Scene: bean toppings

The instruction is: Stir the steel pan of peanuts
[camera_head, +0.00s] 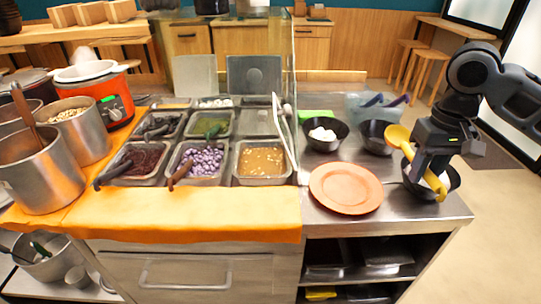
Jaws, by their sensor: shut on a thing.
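My gripper (431,177) is at the right, shut on the handle of a yellow ladle (398,136). The ladle is tilted, its bowl end up to the left and its handle end down over a black bowl (450,186). The gripper partly hides this bowl. A steel pan (262,182) with brownish-tan, lumpy contents (262,160), which look like peanuts, sits at the right end of the front row of pans. It is well left of my gripper, and no utensil shows in it.
An orange plate (345,188) lies between the pan and my gripper. A clear upright divider (284,135) stands right of the pan. Black bowls (325,145) sit behind the plate. Neighbouring pans hold purple beans (201,161) and dark beans (145,161) with dark-handled utensils. Steel pots (45,178) stand at left.

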